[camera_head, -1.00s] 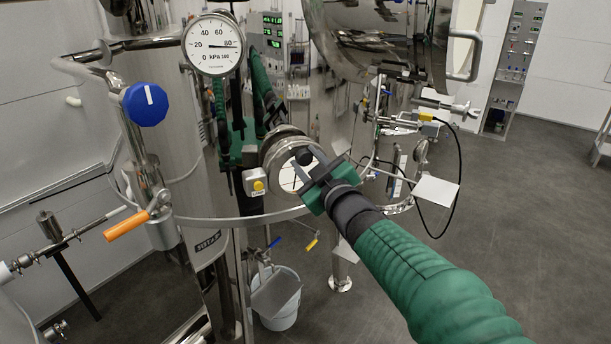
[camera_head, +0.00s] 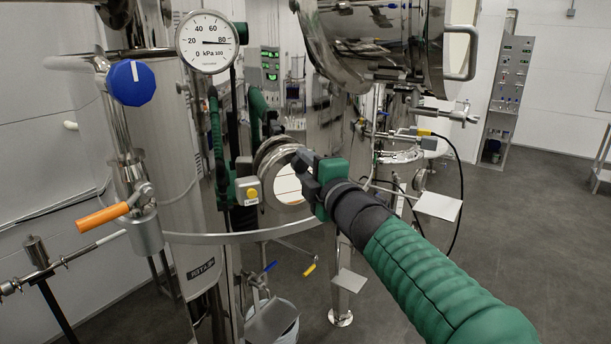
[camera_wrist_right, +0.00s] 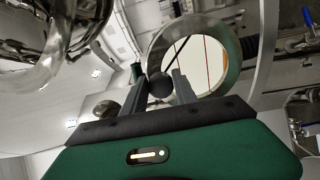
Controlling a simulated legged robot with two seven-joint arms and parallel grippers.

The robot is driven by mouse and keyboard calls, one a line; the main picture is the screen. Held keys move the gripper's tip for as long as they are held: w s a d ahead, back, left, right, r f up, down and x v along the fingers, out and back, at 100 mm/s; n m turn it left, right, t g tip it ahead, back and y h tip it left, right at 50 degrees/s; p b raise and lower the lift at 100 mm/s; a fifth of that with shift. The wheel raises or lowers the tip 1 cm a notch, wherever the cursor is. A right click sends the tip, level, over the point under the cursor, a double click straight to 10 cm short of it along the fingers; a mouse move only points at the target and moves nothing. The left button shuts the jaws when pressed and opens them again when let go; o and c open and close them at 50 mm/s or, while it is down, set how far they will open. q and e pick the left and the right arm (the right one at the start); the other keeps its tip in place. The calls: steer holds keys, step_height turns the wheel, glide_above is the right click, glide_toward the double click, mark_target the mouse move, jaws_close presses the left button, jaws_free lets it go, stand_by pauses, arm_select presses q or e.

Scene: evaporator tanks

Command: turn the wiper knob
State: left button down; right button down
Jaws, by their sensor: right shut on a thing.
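The wiper knob is a small dark ball (camera_wrist_right: 160,85) in front of the round sight glass (camera_head: 288,185) on the steel tank. In the right wrist view it sits between the two finger tips of my right gripper (camera_wrist_right: 169,88), with the glass (camera_wrist_right: 200,62) behind it. In the head view my right gripper (camera_head: 303,172) is at the upper right edge of the glass, and its dark fingers largely hide the knob. It is shut on the knob. A thin dark line crosses the glass in the wrist view. My left gripper is not in view.
A pressure gauge (camera_head: 207,42) and a blue knob (camera_head: 131,82) stand to the left. A grey box with a yellow button (camera_head: 249,191) sits beside the glass. An orange-handled valve (camera_head: 103,217) is at left. A rail (camera_head: 225,238) passes below.

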steer(key=shift+s+a+f+n+b, duration=0.15)
steer(key=shift+n+b, duration=0.1)
steer(key=shift+n, duration=0.5)
steer(key=shift+w+f+n+b, duration=0.1)
steer(key=shift+n+b, duration=0.15)
steer(key=shift+n, duration=0.45)
steer(key=shift+s+a+f+n+b, duration=0.15)
steer(key=shift+n+b, duration=0.1)
steer(key=shift+n, duration=0.5)
steer(key=shift+d, duration=0.15)
steer(key=c, duration=1.2)
jaws_free()
steer(key=shift+r, duration=0.1)
steer(key=shift+o, duration=1)
steer(key=shift+w+r, duration=0.1)
steer(key=shift+r, duration=0.05)
